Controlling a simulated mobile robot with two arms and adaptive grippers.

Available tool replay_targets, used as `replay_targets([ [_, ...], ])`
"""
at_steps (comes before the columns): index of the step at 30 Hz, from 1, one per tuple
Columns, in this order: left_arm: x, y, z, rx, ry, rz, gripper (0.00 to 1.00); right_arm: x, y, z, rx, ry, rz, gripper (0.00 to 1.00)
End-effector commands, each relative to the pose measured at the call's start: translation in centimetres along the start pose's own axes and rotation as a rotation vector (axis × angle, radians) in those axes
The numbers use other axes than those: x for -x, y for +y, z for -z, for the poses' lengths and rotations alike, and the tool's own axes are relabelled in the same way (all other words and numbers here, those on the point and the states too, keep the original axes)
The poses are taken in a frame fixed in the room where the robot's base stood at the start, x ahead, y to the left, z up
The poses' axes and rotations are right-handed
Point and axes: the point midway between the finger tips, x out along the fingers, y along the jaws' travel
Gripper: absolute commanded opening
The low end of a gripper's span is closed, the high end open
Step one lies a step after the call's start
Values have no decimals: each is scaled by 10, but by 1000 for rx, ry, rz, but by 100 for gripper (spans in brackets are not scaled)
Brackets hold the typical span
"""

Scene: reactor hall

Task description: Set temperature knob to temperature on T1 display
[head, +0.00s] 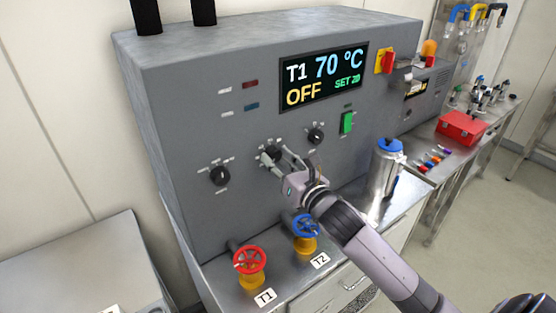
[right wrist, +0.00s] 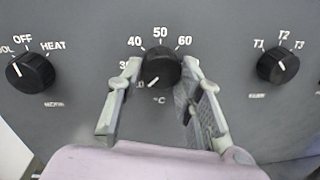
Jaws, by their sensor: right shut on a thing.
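The display (head: 323,78) on the grey panel reads T1 70 °C, OFF and SET 20. The temperature knob (right wrist: 160,66) is black and round, with 40, 50 and 60 above it and a partly hidden 30 at its left. Its white pointer line points to the lower left. My right gripper (head: 275,158) has its fingers on either side of this knob and is shut on it; this shows in the right wrist view (right wrist: 161,70). The right finger hides the scale past 60. My left gripper is not in view.
The black mode knob (right wrist: 30,70), marked OFF and HEAT, is at the left. The T1/T2/T3 selector knob (right wrist: 278,65) is at the right. Red (head: 250,260) and blue (head: 306,226) valve wheels and a metal flask (head: 383,175) stand below, near my arm.

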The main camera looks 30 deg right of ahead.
Motion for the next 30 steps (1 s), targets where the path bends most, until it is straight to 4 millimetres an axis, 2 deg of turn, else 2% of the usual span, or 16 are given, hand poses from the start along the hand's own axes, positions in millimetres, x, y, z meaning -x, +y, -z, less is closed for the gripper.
replay_targets([
  [8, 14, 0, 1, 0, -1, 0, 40, 0, 1, -3, -152, 12, 2, 5],
  [30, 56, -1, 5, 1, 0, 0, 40, 0, 2, -6, -845, 61, 12, 5],
])
